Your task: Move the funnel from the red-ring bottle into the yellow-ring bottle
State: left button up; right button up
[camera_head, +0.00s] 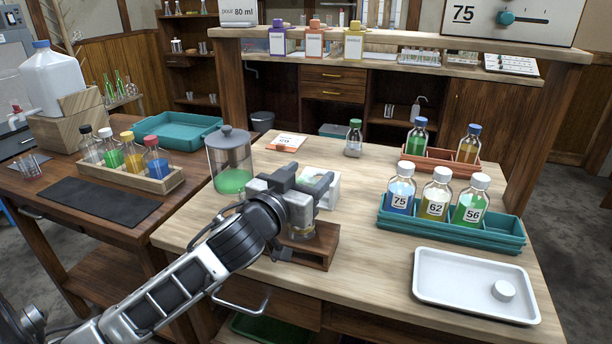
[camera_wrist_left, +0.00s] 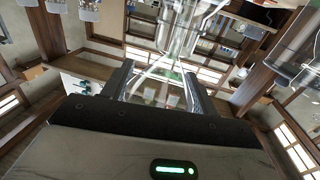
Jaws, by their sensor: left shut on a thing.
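My left gripper (camera_head: 303,212) is over a small wooden stand (camera_head: 318,258) at the front of the light table. In the left wrist view its two fingers (camera_wrist_left: 160,88) are shut on a clear glass thing (camera_wrist_left: 178,40), which looks like the funnel; its full outline is hard to make out. Below the gripper in the head view, part of a glass vessel (camera_head: 302,235) with a yellowish tint shows in the stand. The gripper hides most of it, and I cannot tell its ring colour or whether the glass touches it. My right gripper is not in view.
A teal rack (camera_head: 450,236) with numbered bottles and a white tray (camera_head: 470,286) are to the right. The table's middle right is clear.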

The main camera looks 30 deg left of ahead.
pick_arm(q)
jog(key=shift+f, duration=0.35)
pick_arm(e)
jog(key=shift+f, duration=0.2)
pick_arm(q)
jog(key=o, duration=1)
pick_arm(e)
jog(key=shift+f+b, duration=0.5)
jog(key=shift+b, duration=0.25)
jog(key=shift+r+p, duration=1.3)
jog(key=shift+p, duration=0.05)
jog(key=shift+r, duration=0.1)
pick_arm(q)
jog(key=s, duration=1.2)
jog(key=shift+d, duration=0.4)
jog(key=shift+f, duration=0.1)
